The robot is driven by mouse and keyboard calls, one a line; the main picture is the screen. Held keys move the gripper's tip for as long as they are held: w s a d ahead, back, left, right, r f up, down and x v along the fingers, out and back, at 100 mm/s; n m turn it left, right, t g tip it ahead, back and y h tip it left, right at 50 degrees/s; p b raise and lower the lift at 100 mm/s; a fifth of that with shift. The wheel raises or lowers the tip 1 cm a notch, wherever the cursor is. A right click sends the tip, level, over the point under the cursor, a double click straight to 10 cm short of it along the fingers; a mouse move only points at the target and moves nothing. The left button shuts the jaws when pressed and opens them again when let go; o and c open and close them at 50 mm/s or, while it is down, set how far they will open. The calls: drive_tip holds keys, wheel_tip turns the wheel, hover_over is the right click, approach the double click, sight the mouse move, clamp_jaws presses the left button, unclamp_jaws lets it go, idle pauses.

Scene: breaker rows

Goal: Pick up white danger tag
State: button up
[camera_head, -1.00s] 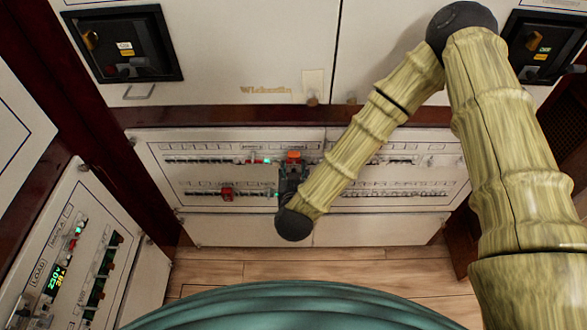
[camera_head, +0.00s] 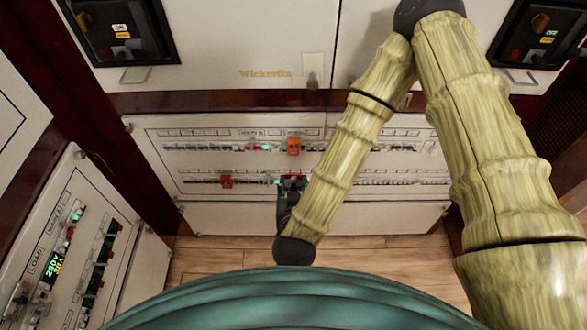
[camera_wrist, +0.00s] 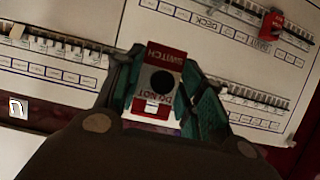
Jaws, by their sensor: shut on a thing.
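The danger tag (camera_wrist: 161,80) is white in the middle with red ends, a dark round spot and the words "SWITCH" and "DO NOT". In the wrist view it sits between the two green fingers of my gripper (camera_wrist: 160,95), which is shut on it. In the head view my gripper (camera_head: 291,190) is in front of the lower breaker row, with a small bit of red at its tip. The arm and gripper hide part of that row, and whether the tag touches the panel is unclear.
The breaker panel (camera_head: 200,218) has two rows. An orange tag (camera_head: 293,146) is on the upper row and a red one (camera_head: 226,181) on the lower row. A side panel with a lit display (camera_head: 55,267) stands at left. Wooden floor (camera_head: 210,262) lies below.

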drive_tip(key=s, duration=0.8)
drive_tip(key=shift+b, duration=0.4)
drive_tip(key=shift+s, duration=0.1)
drive_tip(key=shift+r+p, duration=0.2)
drive_tip(key=shift+p, duration=0.25)
drive_tip(key=shift+s, duration=0.2)
drive_tip(key=shift+s+p, duration=0.65)
drive_tip(key=shift+s, duration=0.8)
drive_tip(key=shift+s, duration=0.15)
